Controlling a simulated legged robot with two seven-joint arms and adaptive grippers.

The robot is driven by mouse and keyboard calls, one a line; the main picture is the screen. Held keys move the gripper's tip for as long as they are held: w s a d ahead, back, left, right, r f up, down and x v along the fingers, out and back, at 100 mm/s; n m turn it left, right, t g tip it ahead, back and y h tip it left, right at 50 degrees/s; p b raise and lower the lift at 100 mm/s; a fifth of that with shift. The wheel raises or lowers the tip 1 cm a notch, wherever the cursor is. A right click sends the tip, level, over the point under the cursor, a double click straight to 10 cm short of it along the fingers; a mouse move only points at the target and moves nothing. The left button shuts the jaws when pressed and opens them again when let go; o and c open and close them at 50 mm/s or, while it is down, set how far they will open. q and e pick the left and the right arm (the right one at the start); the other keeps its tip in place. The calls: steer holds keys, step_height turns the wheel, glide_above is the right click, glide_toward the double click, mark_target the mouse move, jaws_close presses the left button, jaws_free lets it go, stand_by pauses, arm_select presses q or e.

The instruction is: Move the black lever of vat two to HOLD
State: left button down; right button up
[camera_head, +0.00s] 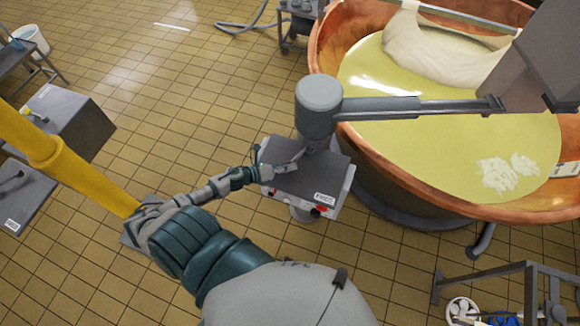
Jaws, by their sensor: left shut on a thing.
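A grey control box (318,184) stands on a post beside the copper vat (425,185), with a white label and small red parts on its front side. My left arm reaches up from the bottom of the head view. Its gripper (284,167) is over the left part of the box's top, shut on what appears to be the black lever. The jaws largely hide the lever, and I cannot read its position or a HOLD mark. My right gripper is not in view.
A grey cylinder on a horizontal arm (395,106) hangs just above the box. The vat holds yellow liquid and a pale cloth. A yellow post (75,168) and grey boxes stand left. A metal frame (530,282) stands lower right. Tiled floor lies open at upper left.

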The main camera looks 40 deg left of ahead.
arm_select(q)
steer(key=shift+w+r, duration=0.2)
steer(key=shift+a+r+m, duration=0.1)
steer(key=shift+a+m, duration=0.15)
steer(key=shift+m, duration=0.05)
steer(key=a, duration=0.2)
steer(key=a+h+b, duration=0.1)
steer(key=shift+w+a+f, duration=0.3)
steer(key=shift+w+f, duration=0.05)
steer(key=shift+f, duration=0.05)
steer(key=shift+g, duration=0.3)
steer(key=shift+s+d+r+m+h, duration=0.1)
steer(key=shift+d+r+m+h, duration=0.25)
steer(key=shift+d, duration=0.35)
steer(key=shift+a+f, duration=0.1)
steer(key=shift+a, duration=0.1)
steer(key=c, duration=1.1)
jaws_free()
steer(key=shift+a+f, duration=0.15)
steer(key=shift+a, duration=0.1)
steer(key=shift+d, duration=0.2)
steer(key=v, duration=1)
steer(key=shift+s+a, duration=0.25)
steer(key=shift+a, duration=0.1)
steer(key=shift+s+a+r, duration=0.3)
steer(key=shift+s, duration=0.15)
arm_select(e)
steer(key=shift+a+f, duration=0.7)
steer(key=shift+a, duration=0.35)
